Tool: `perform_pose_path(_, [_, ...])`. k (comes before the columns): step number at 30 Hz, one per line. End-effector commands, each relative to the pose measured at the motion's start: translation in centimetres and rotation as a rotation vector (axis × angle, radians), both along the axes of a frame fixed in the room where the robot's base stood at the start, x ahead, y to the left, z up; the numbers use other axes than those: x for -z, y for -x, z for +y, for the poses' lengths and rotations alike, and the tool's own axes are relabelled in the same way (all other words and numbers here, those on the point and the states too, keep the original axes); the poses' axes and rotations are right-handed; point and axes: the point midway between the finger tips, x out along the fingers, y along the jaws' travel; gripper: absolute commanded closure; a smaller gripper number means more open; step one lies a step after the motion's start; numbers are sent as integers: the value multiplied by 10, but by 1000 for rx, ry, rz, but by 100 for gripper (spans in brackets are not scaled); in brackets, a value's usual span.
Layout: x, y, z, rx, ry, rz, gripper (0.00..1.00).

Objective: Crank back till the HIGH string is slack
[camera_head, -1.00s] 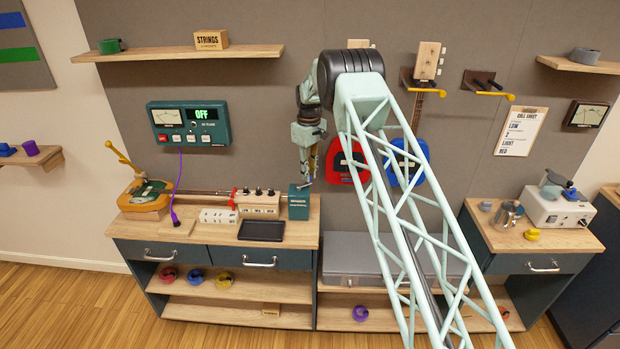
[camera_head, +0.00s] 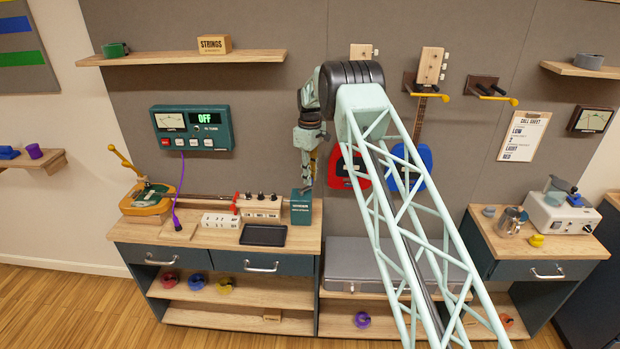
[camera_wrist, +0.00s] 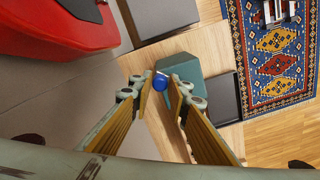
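My gripper (camera_head: 309,182) hangs pointing down by the teal box (camera_head: 301,208) at the right end of the left bench. A yellow crank-like handle (camera_head: 124,160) rises over a yellow-and-green device (camera_head: 147,198) at the bench's left end. A rod (camera_head: 207,197) runs right to a red clamp-like part (camera_head: 235,203). No HIGH label or string slack is readable.
A wall tuner (camera_head: 191,128) reads OFF; its purple cable (camera_head: 179,188) hangs to the bench. A wooden block with knobs (camera_head: 260,206), white strip (camera_head: 220,220) and black tray (camera_head: 263,235) stand left of the teal box. Red (camera_head: 345,172) and blue (camera_head: 412,168) guitar-like bodies hang behind my arm.

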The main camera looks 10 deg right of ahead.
Motion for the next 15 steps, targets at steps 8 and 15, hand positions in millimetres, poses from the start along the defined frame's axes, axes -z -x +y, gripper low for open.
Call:
perform_pose_path(8, [0, 0, 0, 0, 0, 0, 73])
perform_pose_path(15, [-2, 0, 0, 1, 0, 0, 73])
